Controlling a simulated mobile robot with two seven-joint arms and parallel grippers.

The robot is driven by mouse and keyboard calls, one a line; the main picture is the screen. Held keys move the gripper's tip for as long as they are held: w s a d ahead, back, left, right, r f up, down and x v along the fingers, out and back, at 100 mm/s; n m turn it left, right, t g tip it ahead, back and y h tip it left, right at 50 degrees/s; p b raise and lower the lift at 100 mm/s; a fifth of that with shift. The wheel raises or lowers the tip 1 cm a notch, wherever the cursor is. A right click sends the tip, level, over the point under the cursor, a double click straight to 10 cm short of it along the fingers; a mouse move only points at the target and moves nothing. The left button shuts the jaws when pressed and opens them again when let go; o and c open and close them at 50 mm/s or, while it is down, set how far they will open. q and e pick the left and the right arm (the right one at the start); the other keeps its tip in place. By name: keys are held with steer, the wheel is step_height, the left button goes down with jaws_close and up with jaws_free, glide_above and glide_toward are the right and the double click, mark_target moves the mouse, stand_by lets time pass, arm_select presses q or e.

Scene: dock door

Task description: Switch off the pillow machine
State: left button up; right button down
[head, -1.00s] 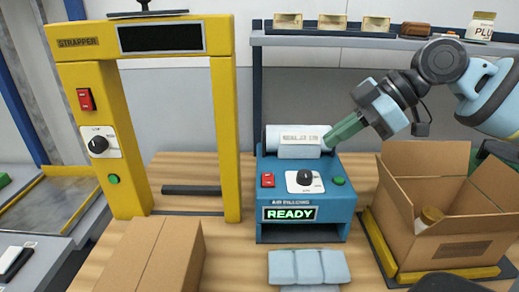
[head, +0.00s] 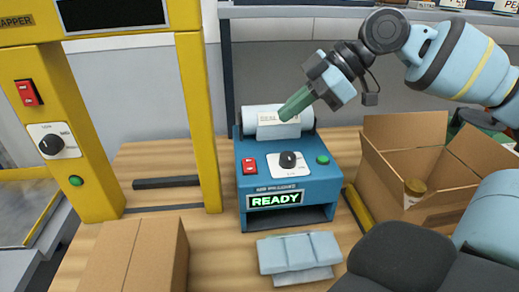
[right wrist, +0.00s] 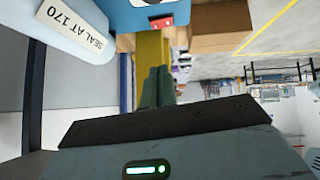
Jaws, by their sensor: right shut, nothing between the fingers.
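The pillow machine (head: 340,180) is a blue unit on the wooden bench with a lit green READY display (head: 275,200). Its top panel carries a red rocker switch (head: 250,166), a black knob (head: 288,160) on a white plate and a green button (head: 322,160). A pale film roll (head: 250,118) lies behind the panel. My right gripper (head: 285,115), with green fingers, is shut and empty, its tips over or in front of the roll's label. In the right wrist view the label (right wrist: 82,27) reads SEAL AT 170, and the red switch (right wrist: 161,22) shows beyond the fingers. My left gripper is not in view.
A yellow strapper frame (head: 205,130) stands left of the machine, with its own red switch (head: 28,93) and knob. A closed carton (head: 135,255) is front left, an open carton (head: 395,160) at right. Air pillows (head: 300,250) lie in front. A shelf (head: 300,12) runs behind.

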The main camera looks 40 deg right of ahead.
steer(key=b, duration=0.1)
glide_above(249, 161)
steer(key=s+d, duration=0.2)
steer(key=f, duration=0.6)
steer(key=shift+a, duration=0.2)
steer(key=shift+w+f, duration=0.2)
steer(key=shift+f, duration=0.8)
steer(key=shift+d+f, duration=0.1)
steer(key=shift+f, duration=0.7)
steer(key=shift+w+f+b, duration=0.15)
steer(key=shift+f+b, duration=0.25)
steer(key=shift+b, duration=0.05)
steer(key=shift+r, duration=0.1)
